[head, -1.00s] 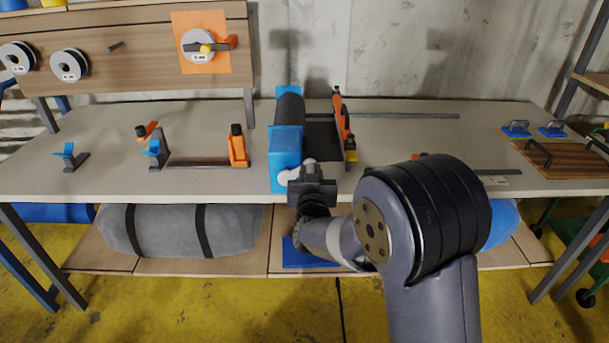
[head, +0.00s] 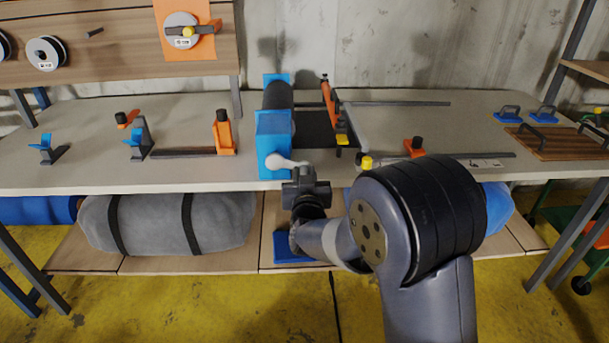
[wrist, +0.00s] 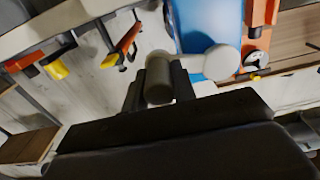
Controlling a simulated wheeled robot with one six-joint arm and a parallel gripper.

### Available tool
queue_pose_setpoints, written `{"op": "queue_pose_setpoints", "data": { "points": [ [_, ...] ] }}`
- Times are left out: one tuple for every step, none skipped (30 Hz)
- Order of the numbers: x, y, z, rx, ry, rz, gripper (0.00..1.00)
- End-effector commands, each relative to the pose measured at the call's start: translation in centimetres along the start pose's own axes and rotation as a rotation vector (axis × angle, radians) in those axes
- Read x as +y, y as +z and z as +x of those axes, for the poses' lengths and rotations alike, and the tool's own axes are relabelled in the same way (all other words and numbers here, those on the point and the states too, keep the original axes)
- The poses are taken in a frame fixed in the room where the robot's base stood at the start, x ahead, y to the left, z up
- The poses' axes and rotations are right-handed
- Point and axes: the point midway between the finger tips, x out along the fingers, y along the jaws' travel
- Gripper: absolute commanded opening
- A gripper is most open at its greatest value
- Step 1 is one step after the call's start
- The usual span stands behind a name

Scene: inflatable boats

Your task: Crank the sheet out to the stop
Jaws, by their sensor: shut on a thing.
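A blue crank unit (head: 273,135) with a dark roll (head: 278,96) stands near the front edge of the bench. A dark sheet (head: 314,128) reaches from the roll right to an orange-and-grey bar (head: 330,102). The pale crank (head: 276,162) is on the unit's front face, its arm pointing right. My gripper (head: 302,178) is shut on the crank's handle just in front of the bench edge. In the wrist view the grey handle (wrist: 158,80) sits between the fingers, with the round pale hub (wrist: 222,62) to its right. I cannot tell which part is the stop.
An orange clamp (head: 225,135) with a dark bar stands left of the unit. Another orange piece (head: 413,146) and a yellow knob (head: 366,163) are on the right, partly near my arm. A brown board (head: 550,142) lies far right. A grey roll (head: 165,222) lies on the lower shelf.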

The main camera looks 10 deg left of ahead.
Motion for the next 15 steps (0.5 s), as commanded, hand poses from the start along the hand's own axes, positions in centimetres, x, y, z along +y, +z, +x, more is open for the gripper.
{"op": "queue_pose_setpoints", "data": {
  "points": [
    [0.2, 0.4, 0.0, -0.004, 0.005, 0.0, 0.15],
    [0.2, 0.6, 0.0, -0.005, 0.005, 0.0, 0.15],
    [0.1, 0.8, 0.0, -0.005, 0.005, 0.0, 0.15],
    [0.0, 1.1, 0.0, -0.005, 0.005, 0.0, 0.15],
    [-0.1, 1.4, 0.0, -0.006, 0.005, 0.0, 0.15],
    [-0.2, 1.8, 0.0, -0.006, 0.005, 0.0, 0.15],
    [-0.3, 2.1, 0.0, -0.006, 0.005, 0.0, 0.15],
    [-0.4, 2.4, 0.0, -0.006, 0.005, 0.0, 0.15],
    [-0.5, 2.8, 0.0, -0.007, 0.005, 0.001, 0.15],
    [-0.6, 3.0, 0.0, -0.007, 0.006, 0.001, 0.15],
    [-0.6, 3.1, 0.0, -0.008, 0.006, 0.001, 0.15],
    [-0.6, 3.2, 0.0, -0.008, 0.007, 0.001, 0.15],
    [-0.7, 3.2, 0.0, -0.008, 0.007, 0.001, 0.15],
    [-0.7, 3.3, 0.0, -0.009, 0.007, 0.001, 0.15],
    [-0.8, 3.4, 0.0, -0.009, 0.007, 0.0, 0.15]
  ]
}}
